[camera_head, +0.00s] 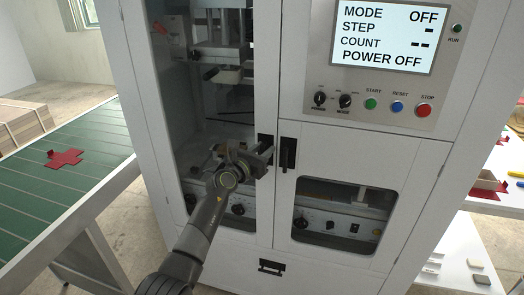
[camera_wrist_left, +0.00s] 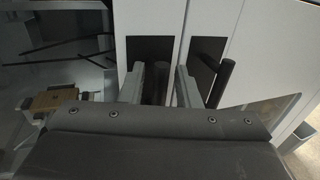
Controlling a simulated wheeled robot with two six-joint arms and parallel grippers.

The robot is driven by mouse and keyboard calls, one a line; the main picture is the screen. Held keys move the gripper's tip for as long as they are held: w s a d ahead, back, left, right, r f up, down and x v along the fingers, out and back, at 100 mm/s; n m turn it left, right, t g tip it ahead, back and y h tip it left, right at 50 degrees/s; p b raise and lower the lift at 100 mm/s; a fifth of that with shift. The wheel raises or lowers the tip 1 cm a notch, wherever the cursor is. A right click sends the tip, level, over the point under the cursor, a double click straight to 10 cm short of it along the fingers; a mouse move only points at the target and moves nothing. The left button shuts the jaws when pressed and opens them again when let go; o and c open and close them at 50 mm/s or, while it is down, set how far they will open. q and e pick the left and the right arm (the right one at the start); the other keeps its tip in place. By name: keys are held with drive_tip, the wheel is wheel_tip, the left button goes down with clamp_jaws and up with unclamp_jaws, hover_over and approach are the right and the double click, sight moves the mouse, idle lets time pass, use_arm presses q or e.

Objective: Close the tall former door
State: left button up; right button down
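The tall former door (camera_head: 267,60) is the white-framed door with a tall window on the left of the machine front. Its right edge looks flush, or nearly so, with the panels beside it; I cannot tell if a small gap is left. Its dark handle (camera_head: 265,143) is at that edge, partly hidden by my left gripper (camera_head: 264,157). In the left wrist view, the handle bar (camera_wrist_left: 160,82) stands between the two fingers of my left gripper (camera_wrist_left: 161,88), which are apart with a gap showing on the right side. My right gripper is not in view.
A second dark handle (camera_head: 288,153) on the short lower door (camera_head: 350,150) is close to the right of my left gripper. A control panel (camera_head: 385,60) reading POWER OFF is above it. A green conveyor table (camera_head: 60,165) with a red cross-shaped blank (camera_head: 65,158) stands left.

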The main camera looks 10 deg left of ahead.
use_arm(q)
drive_tip(key=shift+s+f, duration=0.1)
drive_tip(key=shift+s+a+f+p, duration=0.15)
drive_tip(key=shift+s+a+p, duration=0.2)
drive_tip(key=shift+s, duration=0.15)
drive_tip(key=v, duration=1.6)
